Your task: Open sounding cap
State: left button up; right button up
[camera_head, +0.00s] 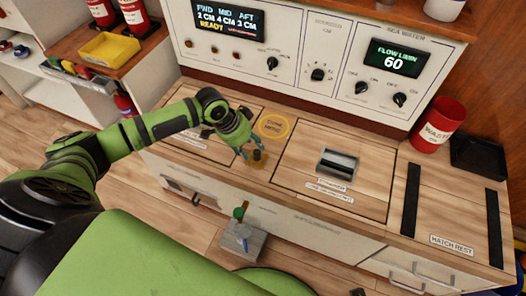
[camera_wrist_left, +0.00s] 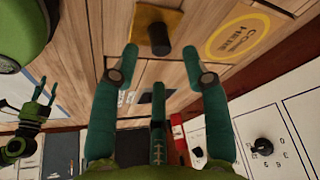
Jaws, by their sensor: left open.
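The sounding cap looks to be the short dark knob (camera_head: 258,156) on a small brass-coloured plate (camera_head: 256,166) let into the wooden bench top. My left gripper (camera_head: 250,148) is open and empty close beside it, coming down from the left. In the left wrist view the dark knob (camera_wrist_left: 159,39) stands just beyond the gap between my left fingertips (camera_wrist_left: 160,54), with no contact visible. My right gripper (camera_wrist_left: 44,96) shows small at the left of that view; its jaw gap is too small to judge.
A yellow ring marking (camera_head: 275,126) lies behind the knob. A hatch handle (camera_head: 337,165) stands to the right. The control panel (camera_head: 290,70) rises behind the bench. A red waste bin (camera_head: 437,125) and black tray (camera_head: 478,155) stand far right. A grey box (camera_head: 243,240) is in front.

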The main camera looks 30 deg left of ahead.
aim_at(256, 152)
pick_arm(q)
jog(key=b+x, duration=0.1)
jog(key=x, duration=0.2)
jog(key=shift+w+f, duration=0.1)
jog(key=shift+f, duration=0.15)
jog(key=shift+w+d+f, duration=0.15)
jog(key=shift+f, duration=0.15)
pick_arm(e)
jog(key=r, duration=0.1)
jog(key=w+r, duration=0.1)
jog(key=r, duration=0.1)
jog(key=shift+w, duration=0.3)
pick_arm(q)
jog(key=shift+c, duration=0.4)
grip_shut()
jog(key=w+b, duration=0.1)
jog(key=w, duration=0.4)
jog(key=shift+w+f, duration=0.1)
jog(key=shift+w, duration=0.1)
jog(key=shift+w+b, duration=0.3)
jog(key=shift+w, duration=0.2)
pick_arm(e)
jog(key=r, duration=0.2)
jog(key=w+r, duration=0.1)
jog(key=shift+r+t, duration=0.3)
jog(key=shift+r, duration=0.1)
